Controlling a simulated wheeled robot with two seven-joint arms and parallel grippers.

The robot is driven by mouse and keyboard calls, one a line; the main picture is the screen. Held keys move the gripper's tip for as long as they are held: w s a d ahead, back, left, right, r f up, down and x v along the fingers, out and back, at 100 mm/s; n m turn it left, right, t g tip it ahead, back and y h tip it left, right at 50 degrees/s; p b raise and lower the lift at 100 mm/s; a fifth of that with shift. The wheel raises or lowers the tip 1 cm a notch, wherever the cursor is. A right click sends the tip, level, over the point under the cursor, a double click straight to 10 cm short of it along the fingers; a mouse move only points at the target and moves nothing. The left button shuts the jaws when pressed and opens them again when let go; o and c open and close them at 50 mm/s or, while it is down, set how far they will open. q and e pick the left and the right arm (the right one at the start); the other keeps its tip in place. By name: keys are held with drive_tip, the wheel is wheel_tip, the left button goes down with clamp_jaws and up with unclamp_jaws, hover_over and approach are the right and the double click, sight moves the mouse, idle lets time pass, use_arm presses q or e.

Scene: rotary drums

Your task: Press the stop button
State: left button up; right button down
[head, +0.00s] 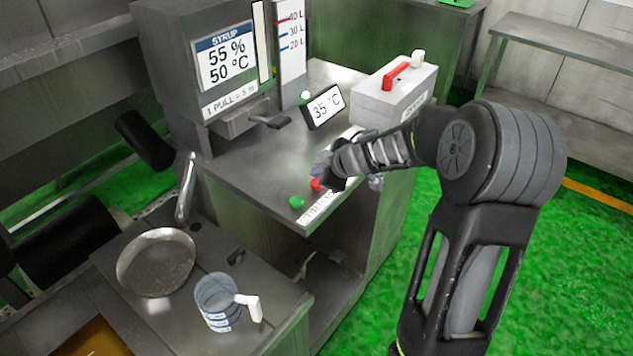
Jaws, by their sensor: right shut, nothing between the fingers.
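A red button (315,184) sits near the front edge of the steel counter, to the right of a green button (296,202). A white label strip (319,206) runs along the counter edge below them; I cannot read it clearly. My right gripper (324,180) is shut and empty, its tip right at the red button and partly covering it. I cannot tell whether the tip touches the button or hovers just above it. My left gripper is not in view.
A syrup dispenser (225,62) stands at the back left of the counter (255,165). A tilted 35 °C display (326,107) and a white canister (393,95) with a red handle stand behind my gripper. A round pan (156,262) and a clear measuring jug (216,300) stand lower left.

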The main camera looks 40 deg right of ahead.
drive_tip(key=shift+f, duration=0.1)
idle(0.4)
drive_tip(key=shift+f, duration=0.35)
drive_tip(key=shift+f+b, duration=0.6)
drive_tip(key=shift+b, duration=0.1)
idle(0.6)
idle(0.4)
drive_tip(key=shift+r+p, duration=1.05)
drive_tip(key=shift+p, duration=0.2)
drive_tip(key=shift+r, duration=0.1)
wheel_tip(320, 180, up, 5)
drive_tip(key=p, duration=0.5)
drive_tip(key=shift+p, duration=0.35)
